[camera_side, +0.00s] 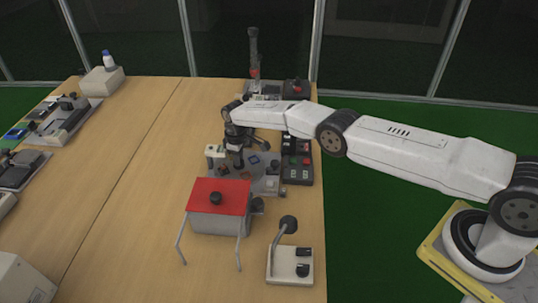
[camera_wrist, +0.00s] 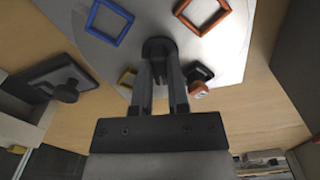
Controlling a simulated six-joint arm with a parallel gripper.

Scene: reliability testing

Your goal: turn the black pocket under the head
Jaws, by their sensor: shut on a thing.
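A grey disc (camera_wrist: 222,45) carries square pocket frames: blue (camera_wrist: 110,22), orange (camera_wrist: 203,14), yellow (camera_wrist: 127,78) and black (camera_wrist: 203,70). The black pocket is partly hidden beside my right finger. My gripper (camera_wrist: 158,68) is shut on the dark round knob (camera_wrist: 158,45) on the disc. In the side view my gripper (camera_side: 236,158) points down at the disc (camera_side: 268,176), beside the blue pocket (camera_side: 254,160). A small pale block (camera_side: 215,151), possibly the head, stands left of my gripper. An orange-tipped part (camera_wrist: 197,90) shows close to the black pocket.
A red-topped box (camera_side: 220,197) on thin legs stands in front of the disc. A lever device (camera_side: 290,262) is at the front right. Dark control boxes (camera_side: 297,165) stand right of the disc.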

